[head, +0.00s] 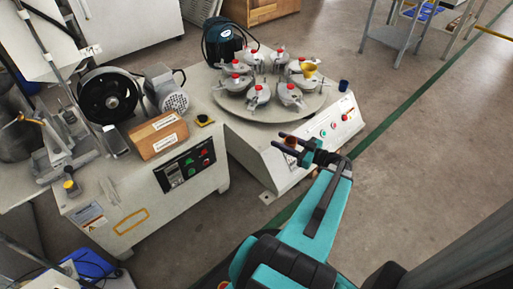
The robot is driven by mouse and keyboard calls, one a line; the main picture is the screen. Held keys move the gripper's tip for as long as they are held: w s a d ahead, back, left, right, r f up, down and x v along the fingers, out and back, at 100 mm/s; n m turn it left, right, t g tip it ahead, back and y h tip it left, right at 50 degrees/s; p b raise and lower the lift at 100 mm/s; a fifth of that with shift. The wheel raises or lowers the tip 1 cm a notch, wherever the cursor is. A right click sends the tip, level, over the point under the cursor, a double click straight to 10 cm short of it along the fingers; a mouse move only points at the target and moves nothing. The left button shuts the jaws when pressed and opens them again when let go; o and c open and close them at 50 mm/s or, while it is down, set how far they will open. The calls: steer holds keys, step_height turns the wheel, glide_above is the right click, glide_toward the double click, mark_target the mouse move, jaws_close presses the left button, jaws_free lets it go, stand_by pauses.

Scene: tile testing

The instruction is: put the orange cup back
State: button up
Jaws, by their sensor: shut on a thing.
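My gripper (283,144) reaches leftward in front of the round-table machine, its dark fingers closed around a small brownish-orange thing. This looks like the orange cup (291,142), mostly hidden by the fingers. The held cup overlaps the machine's front panel in the picture; I cannot tell its gap to the panel. An orange rim (223,285) shows at the bottom edge, mostly cut off.
The round table (270,118) carries several grey lidded pots with red knobs and a yellow cup (309,70). A dark blue cup (344,86) stands on the machine's right corner. A wooden-topped box (158,135) and motor (166,88) stand left. Floor at right is clear.

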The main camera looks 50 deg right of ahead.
steer(key=shift+s+d+f, duration=0.5)
steer(key=shift+s+f, duration=0.05)
steer(key=shift+f, duration=0.15)
steer(key=shift+w, duration=0.1)
steer(key=b, duration=0.4)
glide_above(254, 140)
steer(key=s, duration=0.1)
steer(key=shift+s+f, duration=0.1)
steer(key=shift+f, duration=0.6)
steer(key=shift+w+f+b, duration=0.1)
steer(key=shift+w+b, duration=0.2)
steer(key=shift+w, duration=0.15)
steer(key=shift+w+f+b, duration=0.2)
steer(key=shift+f+b, duration=0.75)
steer(key=shift+f, duration=0.8)
steer(key=shift+f+b, duration=0.2)
steer(key=shift+b, duration=0.15)
steer(key=o, duration=1.1)
